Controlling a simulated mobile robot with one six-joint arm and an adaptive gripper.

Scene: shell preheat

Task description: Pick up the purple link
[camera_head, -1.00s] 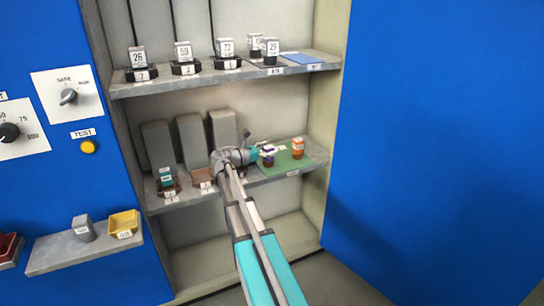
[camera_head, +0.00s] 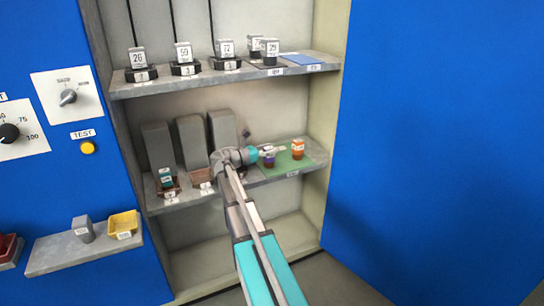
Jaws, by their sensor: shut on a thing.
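The purple link (camera_head: 269,161) is a small purple block with a white label, on the green mat (camera_head: 309,163) at the right end of the middle shelf. My gripper (camera_head: 272,152) reaches in from the left and is shut on the purple link's upper part. The gripper partly hides the link's top. I cannot tell whether the link's base touches the mat.
An orange link (camera_head: 298,149) stands on the mat just right of my gripper. A teal link (camera_head: 166,176) sits in a holder at the shelf's left. Several numbered blocks stand on the upper shelf (camera_head: 205,82). A yellow bin (camera_head: 123,224) is at lower left.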

